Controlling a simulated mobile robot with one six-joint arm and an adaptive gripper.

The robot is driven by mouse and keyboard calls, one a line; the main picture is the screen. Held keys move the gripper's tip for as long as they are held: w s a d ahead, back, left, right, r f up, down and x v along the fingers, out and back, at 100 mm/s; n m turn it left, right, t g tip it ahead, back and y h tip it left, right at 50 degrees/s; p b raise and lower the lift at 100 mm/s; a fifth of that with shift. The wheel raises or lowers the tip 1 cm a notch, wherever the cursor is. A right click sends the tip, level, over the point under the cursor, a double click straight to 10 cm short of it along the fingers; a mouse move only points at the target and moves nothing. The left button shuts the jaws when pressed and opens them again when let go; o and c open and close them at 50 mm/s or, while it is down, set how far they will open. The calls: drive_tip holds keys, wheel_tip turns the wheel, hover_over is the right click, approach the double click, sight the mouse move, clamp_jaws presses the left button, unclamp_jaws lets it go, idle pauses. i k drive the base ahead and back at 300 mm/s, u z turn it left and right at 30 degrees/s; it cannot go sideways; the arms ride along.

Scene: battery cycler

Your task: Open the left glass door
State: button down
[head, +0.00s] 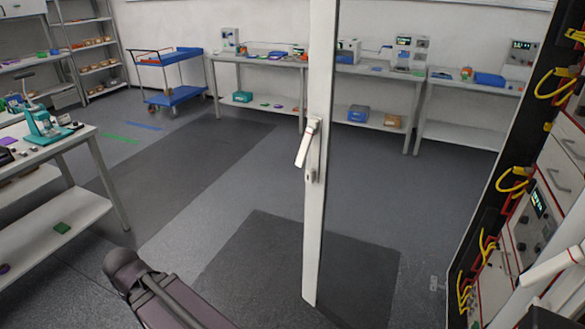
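A tall white door stile (315,220) stands upright near the middle of the head view, with a white lever handle (306,145) on it that hangs down at a slant. Its lower end shows above the floor. The glass itself is hard to make out, and I cannot tell how far this door stands from its closed position. At the right edge is the battery cycler (545,210), with yellow cables and drawer-like modules. A second white handle (550,265) shows at the lower right. My gripper is not recognisable in view; only a dark arm part shows at the bottom left.
A workbench (70,135) with a teal device (45,125) stands at the left. A blue cart (175,95) and benches (425,75) with instruments line the back wall. The grey floor (220,190) between them is clear.

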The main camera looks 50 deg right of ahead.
sight(324, 16)
drive_tip(key=u, duration=0.65)
drive_tip(key=i, duration=1.05)
drive_tip(key=z, duration=3.4)
drive_tip(key=i, duration=0.1)
drive_tip(key=u, duration=1.25)
